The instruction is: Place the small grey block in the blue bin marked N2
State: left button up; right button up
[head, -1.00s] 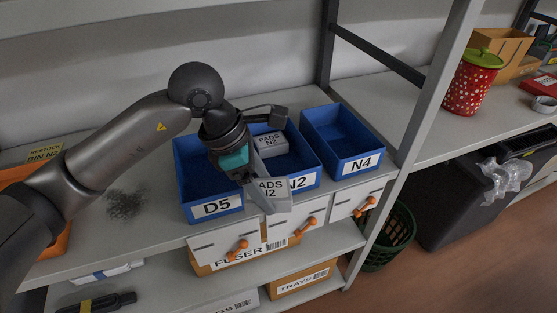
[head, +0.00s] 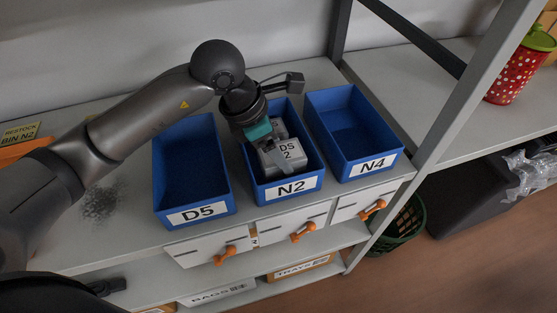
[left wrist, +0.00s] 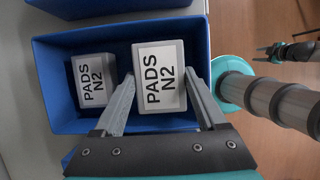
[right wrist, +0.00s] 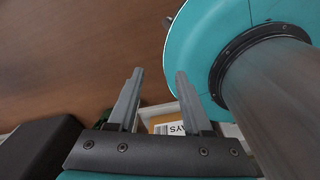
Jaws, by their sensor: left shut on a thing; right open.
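The small grey block (head: 288,153), labelled PADS N2, is between the fingers of my left gripper (head: 273,165), which is shut on it. It also shows in the left wrist view (left wrist: 160,77). It is over or inside the opening of the blue bin marked N2 (head: 290,189); I cannot tell whether it touches the floor. A second grey block (left wrist: 93,80) with the same label lies in that bin, left of the held one in the left wrist view. My right gripper (right wrist: 155,76) is open and empty, away from the bins.
Blue bin D5 (head: 197,213) stands left of N2 and blue bin N4 (head: 372,168) stands right; both look empty. White drawers with orange handles (head: 303,231) hang below the shelf edge. A shelf upright (head: 455,110) stands at the right. Dark specks (head: 100,202) lie on the shelf.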

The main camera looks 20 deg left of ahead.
pick_arm(q)
jog(key=shift+f, duration=1.8)
pick_arm(e)
jog(key=shift+w+a+f, duration=0.1)
jog(key=shift+w+f, duration=0.1)
jog(key=shift+w, duration=0.7)
pick_arm(q)
jog(key=shift+f+b, duration=0.1)
jog(key=shift+b, duration=0.25)
pick_arm(e)
jog(key=shift+f, duration=0.1)
pick_arm(q)
jog(key=o, duration=0.9)
jog(key=shift+f, duration=0.1)
jog(key=shift+o, duration=1)
pick_arm(e)
jog(key=shift+s, duration=0.1)
pick_arm(q)
jog(key=shift+a+r, duration=0.1)
jog(key=shift+r, duration=0.35)
jog(key=p+v, duration=0.1)
jog(key=v, duration=1)
jog(key=shift+r+p, duration=0.2)
jog(key=shift+p, duration=0.2)
pick_arm(e)
jog(key=shift+s+r, duration=0.15)
jog(key=shift+r, duration=0.75)
pick_arm(q)
jog(key=shift+s+a, duration=0.1)
jog(key=shift+s, duration=0.05)
